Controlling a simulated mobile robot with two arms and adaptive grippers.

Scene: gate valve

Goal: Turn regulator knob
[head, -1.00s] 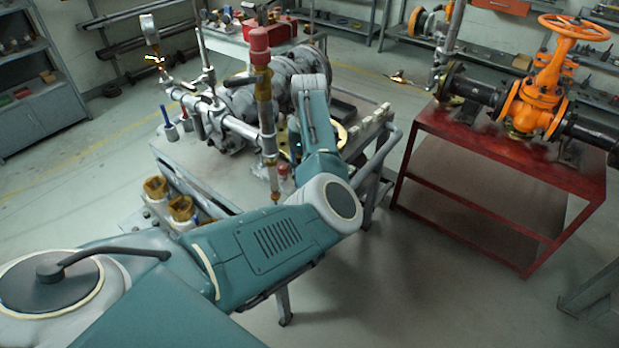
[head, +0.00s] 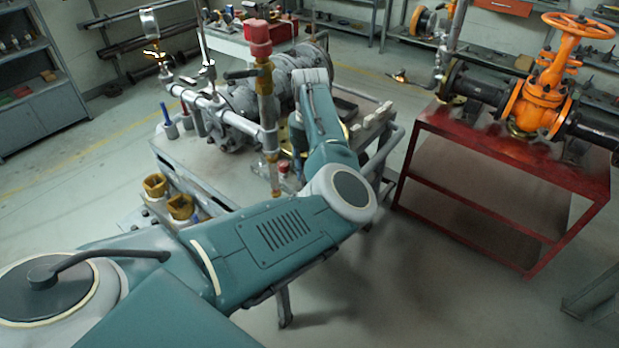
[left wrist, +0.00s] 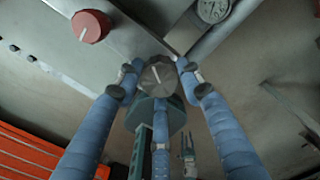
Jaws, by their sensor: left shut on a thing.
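In the left wrist view a dark grey, ridged knob (left wrist: 157,77) with a white pointer line sits in the middle. The three blue fingers of my left gripper (left wrist: 158,84) come up around it, with two tips at its sides and one below. The gripper is shut on this knob. A red round knob (left wrist: 91,26) with a white line lies at the upper left, apart from the fingers. In the head view my left arm reaches to the pipe assembly on the grey bench, and its gripper is hidden there. My right gripper is not in view.
In the head view a grey bench (head: 200,165) carries the pipe assembly with a red-topped vertical pipe (head: 258,38). A red stand (head: 480,150) with an orange valve (head: 545,95) is at right. The left wrist view shows a dial gauge (left wrist: 213,10) and orange slats (left wrist: 40,150).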

